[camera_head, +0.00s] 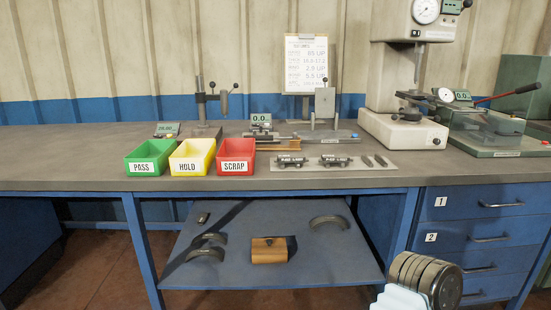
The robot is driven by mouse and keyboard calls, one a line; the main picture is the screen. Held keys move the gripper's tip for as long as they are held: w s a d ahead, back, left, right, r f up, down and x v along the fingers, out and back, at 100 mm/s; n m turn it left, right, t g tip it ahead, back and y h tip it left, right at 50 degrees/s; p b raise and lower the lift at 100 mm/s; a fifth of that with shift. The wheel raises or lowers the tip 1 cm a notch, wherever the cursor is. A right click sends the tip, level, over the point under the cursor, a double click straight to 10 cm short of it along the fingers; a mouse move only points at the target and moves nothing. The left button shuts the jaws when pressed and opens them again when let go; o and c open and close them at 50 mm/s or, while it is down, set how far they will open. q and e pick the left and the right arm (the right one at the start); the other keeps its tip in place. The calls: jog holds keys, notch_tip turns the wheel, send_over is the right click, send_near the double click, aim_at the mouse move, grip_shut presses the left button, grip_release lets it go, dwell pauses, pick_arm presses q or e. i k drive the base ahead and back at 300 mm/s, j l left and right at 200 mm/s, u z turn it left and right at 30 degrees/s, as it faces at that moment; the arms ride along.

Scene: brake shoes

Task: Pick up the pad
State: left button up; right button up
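No thing is clearly marked as the pad. A small dark block (203,217) lies flat at the back left of the lower shelf (330,265), apart from the curved shoes. Two small dark flat bars, a left one (367,161) and a right one (381,160), lie side by side on a light mat (350,172) on the bench top. Curved brake shoes lie on the lower shelf: two at the left (211,238) (204,255) and one at the back right (329,221). Neither gripper shows; only part of my arm is at bottom right.
Green PASS (149,169), yellow HOLD (191,168) and red SCRAP (236,168) bins stand at the bench's front edge. A brown block (269,250) sits on the shelf under the bench top (70,160). Gauges and a press (405,130) line the back. Drawers (490,238) are at right.

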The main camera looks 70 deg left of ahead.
aim_at(329, 157)
jog(key=u, duration=1.95)
jog(key=i+l+u, duration=0.15)
jog(key=i, duration=0.2)
jog(key=i+l+u, duration=0.1)
jog(key=i, duration=0.2)
